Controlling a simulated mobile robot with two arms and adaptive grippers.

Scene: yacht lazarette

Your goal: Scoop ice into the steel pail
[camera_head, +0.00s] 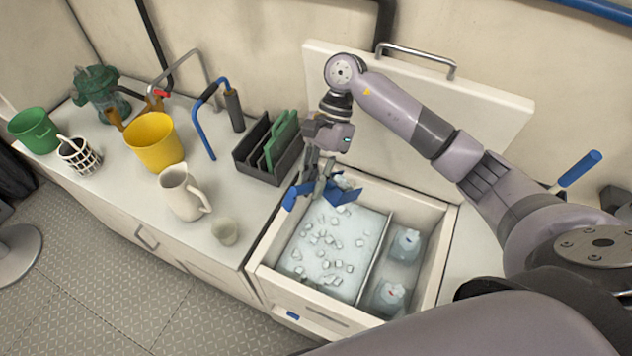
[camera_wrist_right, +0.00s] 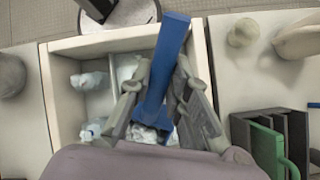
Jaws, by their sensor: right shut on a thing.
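My right gripper (camera_head: 326,180) is shut on a blue scoop (camera_head: 344,192) over the back part of the open ice box (camera_head: 262,256). In the right wrist view the scoop (camera_wrist_right: 166,65) runs between the fingers (camera_wrist_right: 160,95). White ice cubes (camera_head: 325,240) lie scattered in the left compartment of the box. Ice also shows beside the scoop in the right wrist view (camera_wrist_right: 142,134). Whether ice lies in the scoop is hidden. I cannot make out a steel pail for sure; a grey rounded thing (camera_wrist_right: 11,75) stands at the wrist view's left edge. My left gripper is not in view.
The right compartment holds two pale containers (camera_head: 406,242). The raised lid (camera_head: 480,105) stands behind the box. Left on the counter are a black rack (camera_head: 256,158), small cup (camera_head: 225,231), white pitcher (camera_head: 180,192), yellow bucket (camera_head: 155,143) and green bucket (camera_head: 36,130).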

